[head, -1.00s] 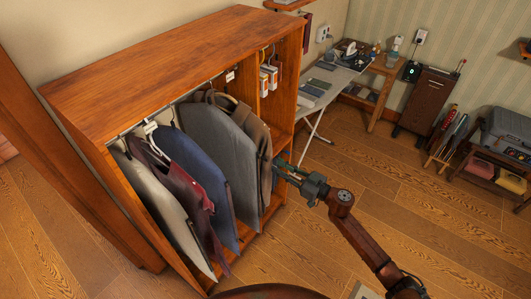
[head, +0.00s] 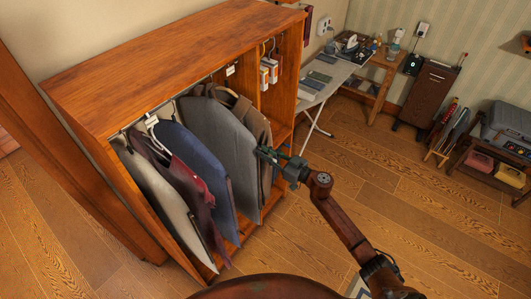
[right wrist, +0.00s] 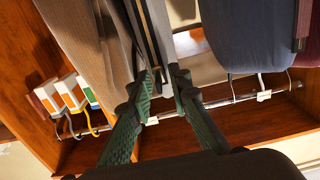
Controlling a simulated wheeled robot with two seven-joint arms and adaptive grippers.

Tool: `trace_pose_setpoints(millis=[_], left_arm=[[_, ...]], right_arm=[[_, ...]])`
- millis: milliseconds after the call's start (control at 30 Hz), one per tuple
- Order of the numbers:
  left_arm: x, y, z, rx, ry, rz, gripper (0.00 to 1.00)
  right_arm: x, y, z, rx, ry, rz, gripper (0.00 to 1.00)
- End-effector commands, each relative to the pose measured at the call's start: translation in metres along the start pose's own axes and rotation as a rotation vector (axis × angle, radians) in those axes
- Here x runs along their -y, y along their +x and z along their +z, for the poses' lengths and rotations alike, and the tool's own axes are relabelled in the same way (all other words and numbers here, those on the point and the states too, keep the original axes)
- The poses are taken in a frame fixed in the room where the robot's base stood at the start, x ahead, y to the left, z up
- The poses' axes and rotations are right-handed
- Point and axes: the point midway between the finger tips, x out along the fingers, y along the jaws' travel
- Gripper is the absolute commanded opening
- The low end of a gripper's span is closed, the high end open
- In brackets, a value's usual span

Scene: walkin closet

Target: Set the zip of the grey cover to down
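The grey cover (head: 222,132) hangs in the wardrobe between a blue garment and a brown one. In the right wrist view a narrow grey edge with dark and pale stripes (right wrist: 154,28), seemingly the cover's front, runs between my fingers. The zip pull cannot be made out. My right gripper (head: 264,152) is at the cover's front edge, about halfway down. In the right wrist view its green fingers (right wrist: 165,75) stand apart, one on each side of the striped edge. I cannot tell whether they touch it. My left gripper is not in view.
A brown garment (head: 255,122) hangs close to the gripper; the blue one (head: 205,170), a maroon one and a pale one hang on the other side. Small boxes (head: 268,70) hang in the far compartment. An ironing board (head: 325,80) stands behind. Floor right of the wardrobe is open.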

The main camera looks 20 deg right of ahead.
Motion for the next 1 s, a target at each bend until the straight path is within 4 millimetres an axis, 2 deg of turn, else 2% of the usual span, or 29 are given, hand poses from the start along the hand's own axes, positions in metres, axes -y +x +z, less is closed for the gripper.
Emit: trace_pose_setpoints(millis=[233, 833, 1000], left_arm=[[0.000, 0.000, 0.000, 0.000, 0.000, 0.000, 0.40], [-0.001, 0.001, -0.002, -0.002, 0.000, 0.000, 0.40], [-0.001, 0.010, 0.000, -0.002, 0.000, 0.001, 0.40]], right_arm=[[-0.001, -0.001, 0.000, 0.000, 0.000, 0.001, 0.00], [0.000, 0.000, 0.001, 0.000, 0.001, 0.000, 0.00], [0.005, 0.006, 0.016, 0.001, 0.003, -0.011, 0.00]])
